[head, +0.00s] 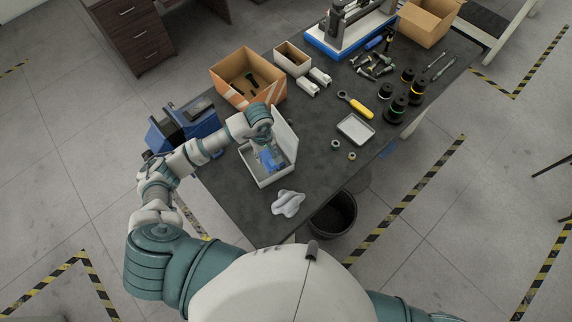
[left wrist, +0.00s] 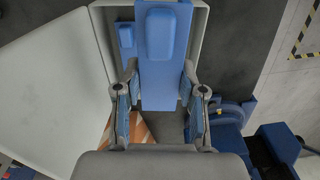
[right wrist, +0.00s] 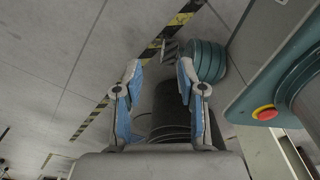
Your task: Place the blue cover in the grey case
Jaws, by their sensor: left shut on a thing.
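The grey case (head: 280,177) stands open on the dark table, its pale lid (head: 285,133) raised. The lid fills the left of the left wrist view (left wrist: 45,85). My left gripper (head: 266,150) is over the case. It is shut on the blue cover (left wrist: 160,88), a flat blue plate with a raised pad, which reaches over the case interior in the left wrist view. Whether it touches the case floor is hard to tell. A smaller blue piece (left wrist: 126,37) lies inside the case beside it. My right gripper (right wrist: 160,72) is open and empty above the floor.
A grey cloth (head: 288,203) lies near the case. Blue bins (head: 183,122) stand left, an orange-sided box (head: 247,78) behind. A shallow tray (head: 356,129), yellow-handled tool (head: 357,105) and spools (head: 396,108) lie right. A black bin (head: 333,214) stands on the floor.

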